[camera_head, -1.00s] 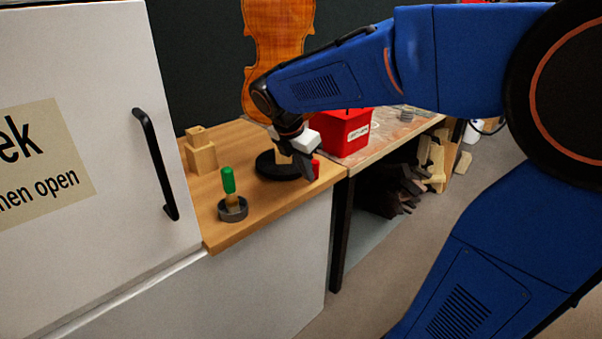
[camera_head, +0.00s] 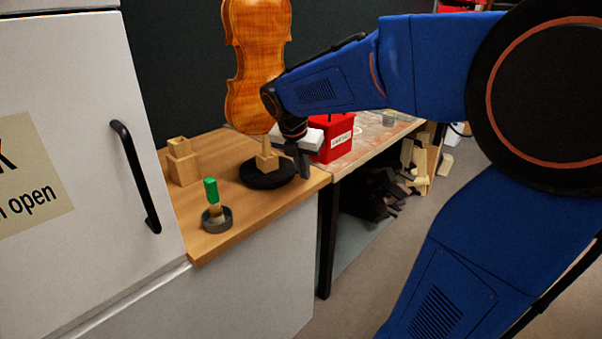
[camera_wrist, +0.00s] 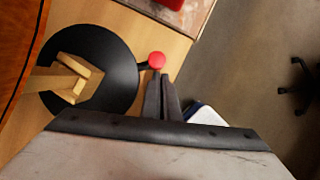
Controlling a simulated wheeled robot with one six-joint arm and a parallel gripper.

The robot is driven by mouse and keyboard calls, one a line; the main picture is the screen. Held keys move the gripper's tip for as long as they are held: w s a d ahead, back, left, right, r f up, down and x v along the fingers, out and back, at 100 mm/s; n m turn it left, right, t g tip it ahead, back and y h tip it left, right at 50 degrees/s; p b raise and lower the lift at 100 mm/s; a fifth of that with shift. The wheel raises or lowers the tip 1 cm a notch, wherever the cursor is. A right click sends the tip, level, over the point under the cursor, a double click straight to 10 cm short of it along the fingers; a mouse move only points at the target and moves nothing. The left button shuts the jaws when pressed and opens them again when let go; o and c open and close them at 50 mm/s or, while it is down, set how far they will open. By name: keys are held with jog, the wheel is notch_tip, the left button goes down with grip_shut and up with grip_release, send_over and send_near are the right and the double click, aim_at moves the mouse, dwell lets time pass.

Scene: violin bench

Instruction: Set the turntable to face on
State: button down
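The turntable is a black round disc (camera_head: 262,180) on the wooden bench top, and it also shows in the wrist view (camera_wrist: 118,60). A pale wooden post (camera_head: 267,160) stands on it and carries an upright violin (camera_head: 257,65), its plain back towards the head camera. In the wrist view a short arm from the disc's edge ends in a red knob (camera_wrist: 156,59). My gripper (camera_head: 303,168) is at the disc's right side. Its fingers (camera_wrist: 161,80) look shut together, tips right beside the knob; contact is unclear. The knob is hidden in the head view.
A green-handled tool (camera_head: 212,195) stands in a grey round holder at the bench front. Stacked wooden blocks (camera_head: 182,165) are at the left, beside a white cabinet with a black handle (camera_head: 135,175). A red box (camera_head: 335,137) stands behind my gripper.

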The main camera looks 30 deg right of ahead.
jog(key=shift+w+d, duration=0.5)
jog(key=shift+d, duration=0.15)
jog(key=shift+w+d+r, duration=0.1)
jog(key=shift+w+r, duration=0.05)
dwell(0.4)
